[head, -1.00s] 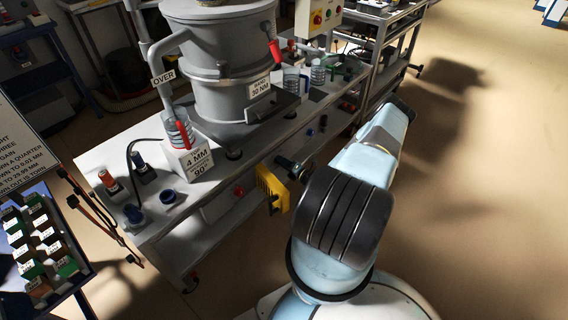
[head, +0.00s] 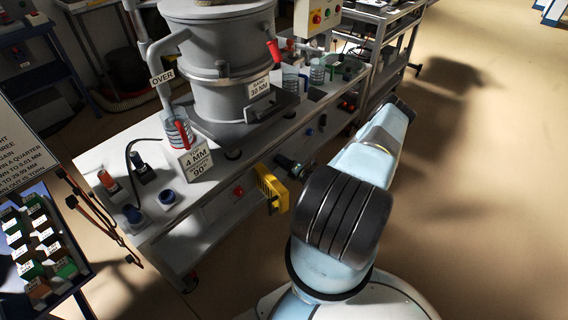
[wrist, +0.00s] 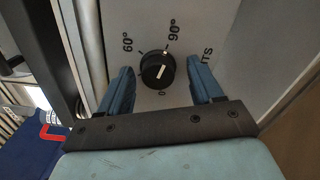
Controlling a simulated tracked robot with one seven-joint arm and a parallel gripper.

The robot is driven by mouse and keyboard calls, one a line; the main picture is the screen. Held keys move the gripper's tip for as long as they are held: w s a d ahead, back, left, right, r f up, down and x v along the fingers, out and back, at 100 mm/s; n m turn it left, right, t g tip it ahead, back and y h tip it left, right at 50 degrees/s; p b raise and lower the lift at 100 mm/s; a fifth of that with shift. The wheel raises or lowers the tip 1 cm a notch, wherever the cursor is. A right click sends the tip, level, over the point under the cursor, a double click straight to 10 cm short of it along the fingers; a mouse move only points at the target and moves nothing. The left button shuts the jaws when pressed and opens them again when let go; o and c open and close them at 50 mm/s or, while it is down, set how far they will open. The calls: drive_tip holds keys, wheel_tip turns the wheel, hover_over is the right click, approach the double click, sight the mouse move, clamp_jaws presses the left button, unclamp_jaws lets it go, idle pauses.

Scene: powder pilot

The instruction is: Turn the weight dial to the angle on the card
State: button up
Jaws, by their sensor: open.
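The weight dial (wrist: 152,82) is a round black knob with a white pointer line on a pale panel, in the wrist view. Its line runs roughly up and down the picture; the exact angle is hard to tell. The marks 60° (wrist: 127,43) and 90° (wrist: 174,31) are printed above it. My gripper (wrist: 159,65) is open, with one blue finger on each side of the dial and a visible gap on both sides. The card (head: 197,161) on the bench top reads 4 MM and 90°. I cannot make out the dial in the head view.
A large grey vessel (head: 228,75) stands on the bench (head: 190,222). A yellow part (head: 271,188) sticks out by the bench front, near my arm. A rack of small blocks (head: 75,268) is at the left. The floor at the right is clear.

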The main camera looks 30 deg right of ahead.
drive_tip(key=v, duration=1.3)
drive_tip(key=shift+s, duration=0.4)
drive_tip(key=shift+d, duration=0.1)
drive_tip(key=w+a+r+n+g+y, duration=0.2)
drive_tip(key=w+r+n+g+y, duration=0.15)
drive_tip(key=r+n, duration=0.55)
drive_tip(key=w+a+r+n+g+y, duration=0.25)
drive_tip(key=r+n+g, duration=0.3)
drive_tip(key=r, duration=0.65)
drive_tip(key=s+a+r+n+g+h, duration=0.1)
drive_tip(key=a+r+n+g, duration=0.2)
drive_tip(key=a+r+n, duration=0.5)
drive_tip(key=s+a+r+n+g+h, duration=0.1)
drive_tip(key=r+n+g, duration=0.35)
drive_tip(key=r, duration=0.85)
drive_tip(key=s+a+r+n+h, duration=0.3)
drive_tip(key=s+a+r+n, duration=0.2)
drive_tip(key=r, duration=0.4)
drive_tip(key=s+a+r+n+h, duration=0.3)
drive_tip(key=s+a+r+n, duration=0.2)
drive_tip(key=r, duration=0.3)
drive_tip(key=s+a+r+n+t+h, duration=0.1)
drive_tip(key=s+r+n+t+h, duration=0.1)
drive_tip(key=s+r+n, duration=0.2)
drive_tip(key=s+a+r+n+t+h, duration=0.1)
drive_tip(key=s+r+n, duration=0.4)
drive_tip(key=s, duration=0.6)
drive_tip(key=shift+r+t+h, duration=0.6)
drive_tip(key=shift+r+t, duration=0.15)
drive_tip(key=shift+t, duration=0.3)
